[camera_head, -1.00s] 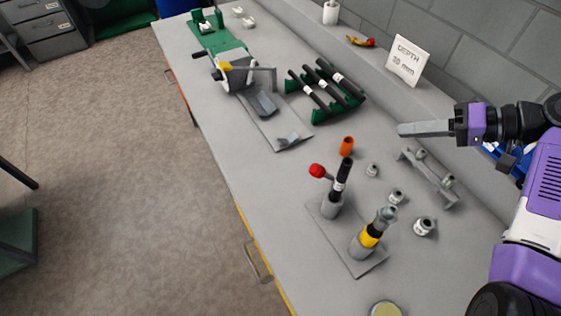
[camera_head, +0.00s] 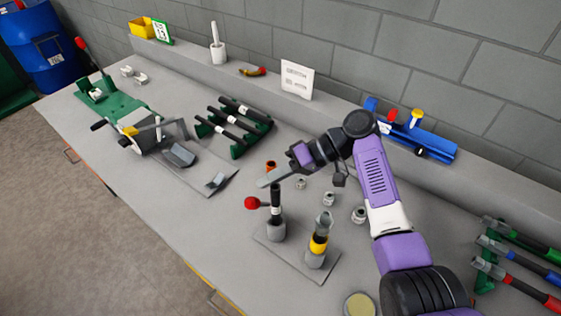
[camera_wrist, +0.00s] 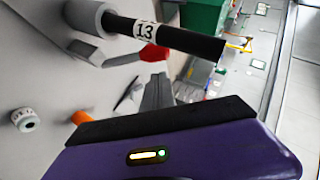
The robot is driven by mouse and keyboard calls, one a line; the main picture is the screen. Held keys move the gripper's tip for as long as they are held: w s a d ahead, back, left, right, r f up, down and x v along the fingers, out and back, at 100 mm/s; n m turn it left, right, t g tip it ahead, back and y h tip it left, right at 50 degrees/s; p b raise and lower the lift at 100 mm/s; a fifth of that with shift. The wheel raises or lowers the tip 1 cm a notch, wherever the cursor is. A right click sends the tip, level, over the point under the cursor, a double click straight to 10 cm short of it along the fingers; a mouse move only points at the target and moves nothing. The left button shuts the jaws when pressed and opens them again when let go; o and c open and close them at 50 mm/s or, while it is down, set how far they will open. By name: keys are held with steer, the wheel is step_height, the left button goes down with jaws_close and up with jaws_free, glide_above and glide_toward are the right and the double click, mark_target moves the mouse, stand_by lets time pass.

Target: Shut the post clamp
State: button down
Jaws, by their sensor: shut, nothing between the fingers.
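The post clamp is a grey post (camera_head: 276,231) on a grey base plate (camera_head: 300,262). A black tube (camera_head: 276,198) with a white label stands upright in it, and a lever with a red ball knob (camera_head: 252,203) sticks out to the left. In the wrist view the black tube (camera_wrist: 185,38) reads 13, and the red knob (camera_wrist: 153,53) is partly behind it. My gripper (camera_head: 264,183) is shut and empty, its fingers in the picture close to the tube's top and above the knob. The wrist view shows the fingers (camera_wrist: 158,92) near the knob; contact cannot be told.
A second post with a yellow-banded piece (camera_head: 318,243) stands on the same plate. A green rack (camera_head: 238,147) of black tubes and a green fixture (camera_head: 110,100) lie left. The front left table is clear.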

mark_target(259, 204)
steer(key=shift+s+a+f, duration=0.4)
steer(key=shift+s+f, duration=0.2)
steer(key=shift+s, duration=0.1)
steer(key=shift+s+p, duration=0.1)
steer(key=shift+p, duration=0.3)
steer(key=shift+s+a+f+n+t+h+p, duration=0.15)
steer(key=shift+s+a+n+t+h+p, duration=0.15)
steer(key=shift+s+a+h+p, duration=0.2)
steer(key=shift+w+d, duration=0.1)
